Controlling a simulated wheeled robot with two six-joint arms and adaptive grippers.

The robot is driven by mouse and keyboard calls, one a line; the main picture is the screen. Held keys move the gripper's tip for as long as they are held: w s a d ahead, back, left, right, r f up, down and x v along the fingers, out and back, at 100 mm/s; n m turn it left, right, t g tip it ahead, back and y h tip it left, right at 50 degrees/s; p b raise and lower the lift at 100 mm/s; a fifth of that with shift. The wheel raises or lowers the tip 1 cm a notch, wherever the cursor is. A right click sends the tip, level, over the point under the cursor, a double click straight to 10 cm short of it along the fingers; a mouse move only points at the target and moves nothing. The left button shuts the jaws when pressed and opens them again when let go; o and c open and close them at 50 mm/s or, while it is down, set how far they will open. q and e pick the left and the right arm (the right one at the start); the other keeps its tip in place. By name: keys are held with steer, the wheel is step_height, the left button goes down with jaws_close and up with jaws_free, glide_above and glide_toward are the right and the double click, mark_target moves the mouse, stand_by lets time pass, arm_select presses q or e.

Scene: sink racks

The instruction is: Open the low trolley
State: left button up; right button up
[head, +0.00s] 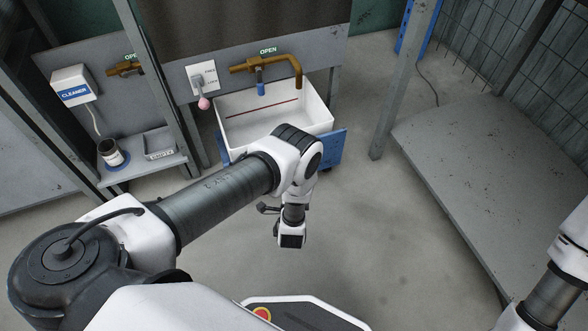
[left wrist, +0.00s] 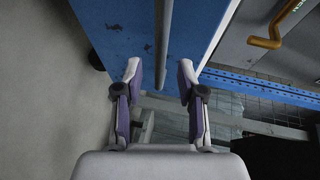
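The low trolley is a white open tub (head: 290,112) with blue panels (head: 327,150), standing under a brown tap in the head view. My left arm covers much of its front. In the left wrist view, its blue panel (left wrist: 120,28) carries a long grey bar handle (left wrist: 164,40). My left gripper (left wrist: 161,78) is open, with one finger on each side of the bar's near end. I cannot tell whether either finger touches it. My left fingers are not clear in the head view. My right gripper is out of view.
A brown tap (head: 270,66) juts over the tub. A wall switch (head: 203,77) with a pink knob is left of it. A shelf (head: 143,170) holds a jar and small tray. A grey platform (head: 490,170) and post (head: 400,85) stand right; floor between is clear.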

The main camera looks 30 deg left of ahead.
arm_select(q)
steer(key=v, duration=0.7)
steer(key=shift+s, duration=0.2)
steer(key=shift+w+d, duration=0.1)
